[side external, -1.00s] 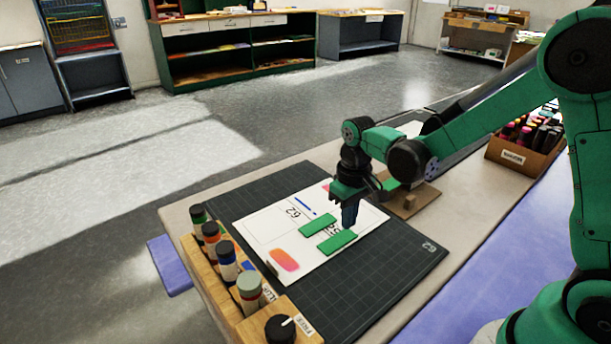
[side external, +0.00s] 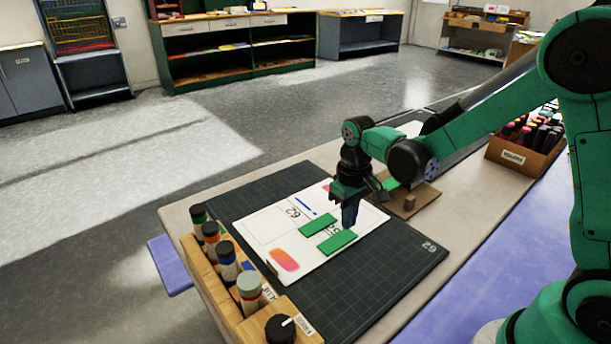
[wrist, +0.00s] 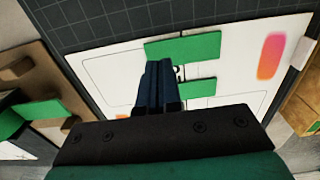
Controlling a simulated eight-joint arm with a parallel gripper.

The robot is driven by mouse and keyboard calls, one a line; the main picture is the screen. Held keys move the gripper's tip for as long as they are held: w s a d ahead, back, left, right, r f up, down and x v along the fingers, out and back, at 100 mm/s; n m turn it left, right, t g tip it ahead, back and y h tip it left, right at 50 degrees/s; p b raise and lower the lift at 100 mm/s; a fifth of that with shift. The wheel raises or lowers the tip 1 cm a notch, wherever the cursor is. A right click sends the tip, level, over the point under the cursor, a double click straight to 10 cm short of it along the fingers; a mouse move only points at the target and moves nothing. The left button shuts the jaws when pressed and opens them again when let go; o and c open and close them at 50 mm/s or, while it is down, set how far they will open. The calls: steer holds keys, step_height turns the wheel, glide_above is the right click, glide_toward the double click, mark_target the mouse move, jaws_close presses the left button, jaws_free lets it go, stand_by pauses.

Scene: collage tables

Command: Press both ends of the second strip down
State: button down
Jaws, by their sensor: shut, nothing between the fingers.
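Two green strips lie side by side on a white sheet (side external: 264,224). The nearer strip (side external: 337,242) is the upper one in the wrist view (wrist: 190,47). The farther strip (side external: 318,224) is the lower one in the wrist view (wrist: 196,88). My gripper (side external: 349,227) points down with its dark fingers together and empty. Its tips (wrist: 159,65) are at the nearer strip's end away from the pink-orange patch. I cannot tell whether they touch it. The fingers and gripper body hide part of the sheet and its printed number.
The sheet lies on a dark gridded mat (side external: 400,255), with a pink-orange patch (side external: 284,260) and a blue line (side external: 305,205). A wooden rack (side external: 222,290) of capped bottles stands at the left edge. A brown board (side external: 417,203) with a green piece (side external: 390,184) lies behind my gripper.

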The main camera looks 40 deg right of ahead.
steer(key=shift+f, duration=1.1)
stand_by(0.8)
steer(key=shift+r, duration=3.55)
glide_toward(328, 246)
steer(key=shift+f, duration=2.7)
steer(key=shift+f, duration=1)
